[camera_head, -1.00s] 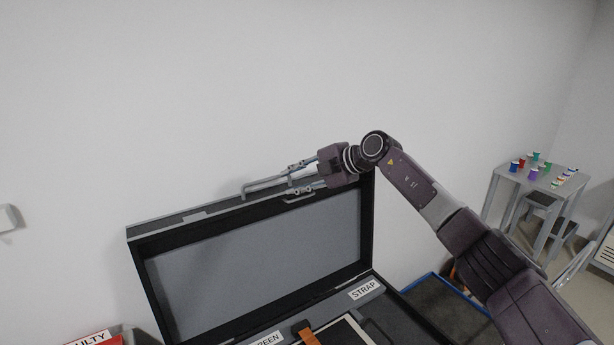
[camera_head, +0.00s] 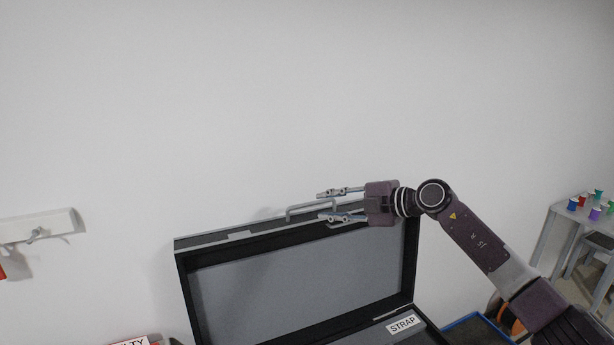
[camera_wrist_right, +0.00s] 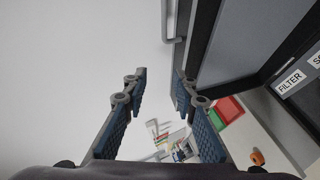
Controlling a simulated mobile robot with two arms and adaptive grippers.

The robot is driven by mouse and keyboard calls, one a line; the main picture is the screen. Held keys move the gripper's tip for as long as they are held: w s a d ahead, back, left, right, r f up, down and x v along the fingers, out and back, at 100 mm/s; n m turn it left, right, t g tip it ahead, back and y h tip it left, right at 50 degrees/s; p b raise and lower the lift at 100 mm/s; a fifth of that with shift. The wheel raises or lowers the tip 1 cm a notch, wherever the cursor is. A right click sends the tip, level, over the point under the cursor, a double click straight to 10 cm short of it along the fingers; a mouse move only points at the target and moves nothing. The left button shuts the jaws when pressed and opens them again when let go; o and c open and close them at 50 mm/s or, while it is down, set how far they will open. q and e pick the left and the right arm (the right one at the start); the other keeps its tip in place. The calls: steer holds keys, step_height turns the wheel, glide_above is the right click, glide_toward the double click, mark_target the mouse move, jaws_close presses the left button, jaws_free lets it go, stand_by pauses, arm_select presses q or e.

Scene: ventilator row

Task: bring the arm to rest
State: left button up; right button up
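My right arm (camera_head: 480,240) reaches in from the lower right. Its gripper (camera_head: 326,204) points left by the top edge of the raised lid of an open black case (camera_head: 290,295). A grey handle (camera_head: 290,214) on that edge is close to the fingertips; contact cannot be told. In the right wrist view the two fingers (camera_wrist_right: 158,84) are wide apart with nothing held between them. The handle also shows beyond the fingers there (camera_wrist_right: 174,20). My left gripper is in neither view.
A table with coloured cups (camera_head: 596,203) stands at the right. A white wall fixture (camera_head: 40,226) is at the left. The wall above the case is bare. Red and green bins (camera_wrist_right: 228,108) show in the wrist view.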

steer(key=s+a+r+m+t+y, duration=0.1)
steer(key=s+a+m+t+y, duration=0.2)
steer(key=s+a+m+t, duration=0.4)
steer(key=s+d+f+m+g+h, duration=0.1)
steer(key=s+d+f+m+h, duration=0.5)
steer(key=f, duration=0.4)
steer(key=s+d+f+m+h, duration=0.5)
steer(key=d+f+m+h, duration=0.3)
steer(key=f+h, duration=0.1)
steer(key=s+f+m+g, duration=0.1)
steer(key=s+f+g, duration=0.4)
steer(key=s, duration=0.6)
steer(key=s+f+g+y, duration=0.1)
steer(key=s+f+g, duration=0.2)
steer(key=s+f, duration=0.55)
steer(key=s+f+m+g, duration=0.1)
steer(key=s+f+g, duration=0.3)
steer(key=s, duration=0.9)
step_height(320, 180, down, 28)
steer(key=s+r+g+b, duration=0.1)
steer(key=b, duration=0.2)
steer(key=s+d+f+g+b, duration=0.1)
steer(key=s+d+f+b, duration=0.2)
steer(key=s+f, duration=1.4)
step_height(320, 180, down, 4)
steer(key=shift+s+d+r+n, duration=0.2)
steer(key=shift+s+d+n, duration=0.1)
steer(key=shift+d+n, duration=0.15)
